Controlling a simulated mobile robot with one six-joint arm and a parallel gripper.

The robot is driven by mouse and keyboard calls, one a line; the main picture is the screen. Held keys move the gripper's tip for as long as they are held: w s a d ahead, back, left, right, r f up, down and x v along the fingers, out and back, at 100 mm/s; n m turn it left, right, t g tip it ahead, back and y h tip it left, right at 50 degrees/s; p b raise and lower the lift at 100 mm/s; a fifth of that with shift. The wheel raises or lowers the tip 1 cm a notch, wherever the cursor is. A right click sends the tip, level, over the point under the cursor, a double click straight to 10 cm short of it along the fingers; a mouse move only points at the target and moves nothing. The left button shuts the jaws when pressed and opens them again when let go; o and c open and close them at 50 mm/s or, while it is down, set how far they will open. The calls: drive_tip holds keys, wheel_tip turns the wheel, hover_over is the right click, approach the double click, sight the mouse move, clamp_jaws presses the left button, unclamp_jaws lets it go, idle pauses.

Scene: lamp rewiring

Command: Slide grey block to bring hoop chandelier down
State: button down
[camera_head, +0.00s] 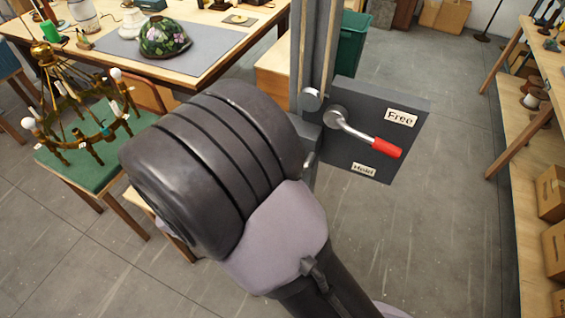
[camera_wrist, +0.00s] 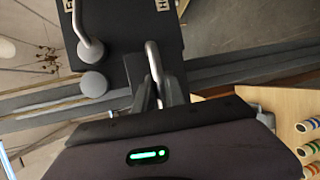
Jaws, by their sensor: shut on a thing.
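The hoop chandelier (camera_head: 80,125), a brass ring with candle bulbs, is at the left of the head view, over a green-topped bench (camera_head: 60,172). I cannot tell whether it touches the bench. The grey block (camera_head: 311,134) shows only in part at the grey post (camera_head: 318,50), mostly behind my arm. In the wrist view my gripper (camera_wrist: 159,90) is shut on a slim metal handle (camera_wrist: 153,60), apparently the block's. In the head view my arm hides the gripper. A red-gripped lever (camera_head: 387,148) points between the "Free" and "Hold" labels on a dark panel (camera_head: 345,145).
A workbench (camera_head: 225,45) with a stained-glass shade (camera_head: 163,38) stands at the back left. A green bin (camera_head: 352,45) is behind the post. A wooden shelf (camera_head: 500,130) with boxes lines the right. The floor between panel and shelf is clear.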

drive_tip(key=shift+w+a+r, duration=0.15)
drive_tip(key=shift+r, duration=0.2)
drive_tip(key=c, duration=1.4)
unclamp_jaws()
drive_tip(key=shift+f, duration=0.1)
drive_tip(key=shift+s, duration=0.2)
drive_tip(key=v, duration=1.7)
